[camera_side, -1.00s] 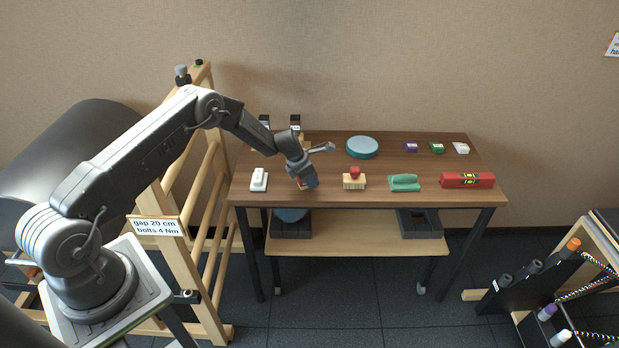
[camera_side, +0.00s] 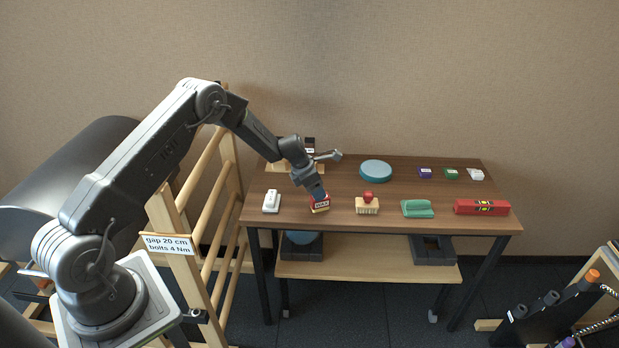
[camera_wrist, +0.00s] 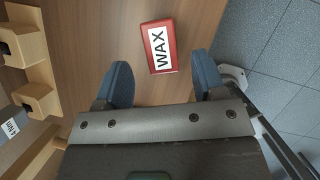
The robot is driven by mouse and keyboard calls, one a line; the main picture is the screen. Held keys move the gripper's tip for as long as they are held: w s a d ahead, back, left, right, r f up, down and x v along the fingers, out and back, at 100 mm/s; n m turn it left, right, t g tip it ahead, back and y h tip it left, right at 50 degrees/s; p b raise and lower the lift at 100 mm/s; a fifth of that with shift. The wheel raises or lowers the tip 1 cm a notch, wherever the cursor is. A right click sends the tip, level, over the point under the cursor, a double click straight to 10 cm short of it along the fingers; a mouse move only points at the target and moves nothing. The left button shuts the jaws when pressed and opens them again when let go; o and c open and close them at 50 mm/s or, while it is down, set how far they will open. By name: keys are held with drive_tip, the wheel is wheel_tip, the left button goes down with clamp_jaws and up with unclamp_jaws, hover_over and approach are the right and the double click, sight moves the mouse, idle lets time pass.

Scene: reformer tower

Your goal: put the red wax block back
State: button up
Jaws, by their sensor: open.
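The red wax block (camera_side: 320,205) stands near the front edge of the brown table (camera_side: 340,220), between a white object and a wooden brush. In the wrist view the block (camera_wrist: 171,27) shows a white label reading WAX and lies beyond my fingertips, roughly centred between them. My gripper (camera_side: 317,193) is just above and behind the block in the side view. In the wrist view my gripper (camera_wrist: 161,77) has its two blue fingers well apart with nothing between them.
Along the front stand a white object (camera_side: 271,201), a brush with a red knob (camera_side: 367,204), a green tool (camera_side: 417,208) and a red level (camera_side: 482,207). Behind are a teal disc (camera_side: 376,171) and purple (camera_side: 425,173), green (camera_side: 451,174) and white (camera_side: 476,174) blocks. A wooden ladder frame (camera_side: 187,233) stands left.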

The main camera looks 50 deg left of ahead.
drive_tip(key=s+d+r+m, duration=0.4)
drive_tip(key=r+m, duration=0.1)
drive_tip(key=r, duration=0.4)
drive_tip(key=s+d+r+m, duration=0.3)
drive_tip(key=s+r+m, duration=0.2)
drive_tip(key=r, duration=0.4)
drive_tip(key=s+d+r+m, duration=0.4)
drive_tip(key=r, duration=0.6)
drive_tip(key=s+d+r+m+y, duration=0.1)
drive_tip(key=s+d+r+m, duration=0.1)
drive_tip(key=s+m, duration=0.6)
drive_tip(key=s+d+r+m+t, duration=0.1)
drive_tip(key=s+d+r+m, duration=0.1)
drive_tip(key=s+m, duration=0.7)
drive_tip(key=shift+s+d+r+m+y, duration=0.35)
drive_tip(key=shift+s+d, duration=0.25)
drive_tip(key=shift+s, duration=3.5)
